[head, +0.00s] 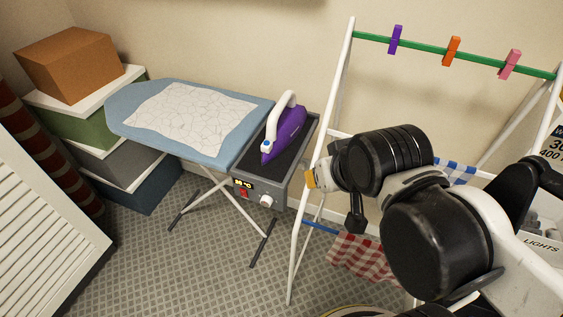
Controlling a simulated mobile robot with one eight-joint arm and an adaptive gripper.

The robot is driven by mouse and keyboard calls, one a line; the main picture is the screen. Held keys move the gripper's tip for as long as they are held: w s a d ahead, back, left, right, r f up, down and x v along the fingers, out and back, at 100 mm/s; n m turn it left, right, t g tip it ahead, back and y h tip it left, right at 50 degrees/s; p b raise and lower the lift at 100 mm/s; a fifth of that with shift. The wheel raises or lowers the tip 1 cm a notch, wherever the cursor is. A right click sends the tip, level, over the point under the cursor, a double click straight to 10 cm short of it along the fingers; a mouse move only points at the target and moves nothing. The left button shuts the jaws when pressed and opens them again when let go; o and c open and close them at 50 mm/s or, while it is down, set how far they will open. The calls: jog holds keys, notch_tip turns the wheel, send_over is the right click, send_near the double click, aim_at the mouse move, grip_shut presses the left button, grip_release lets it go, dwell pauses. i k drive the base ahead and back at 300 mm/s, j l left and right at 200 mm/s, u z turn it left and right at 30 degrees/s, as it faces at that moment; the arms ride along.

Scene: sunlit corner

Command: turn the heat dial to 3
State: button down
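The heat dial (266,201) is a small pale round knob on the front of the grey iron station (283,190), at the right end of the ironing board. Its pointer and numbers are too small to read. A lit yellow temperature display (244,183) and a red switch (244,193) sit left of the dial. A purple and white iron (287,132) rests on the station's dark top. My gripper (317,178) is at the left end of my arm, right of the dial and apart from it in the picture. Its fingers are not clear enough to tell open from shut.
A white drying rack (326,135) with pegs and hanging cloths overlaps my arm. The blue ironing board (150,93) bears a pale cloth. Stacked boxes (75,65) stand at the left, and a white louvred panel (45,195) is in front. Carpet shows below the dial.

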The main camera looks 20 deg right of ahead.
aim_at(266, 201)
jog(key=k+j+z, duration=0.35)
jog(key=k+j, duration=0.3)
jog(key=j, duration=0.25)
jog(key=k+j+z, duration=0.35)
jog(key=k+j, duration=0.35)
jog(key=k, duration=0.05)
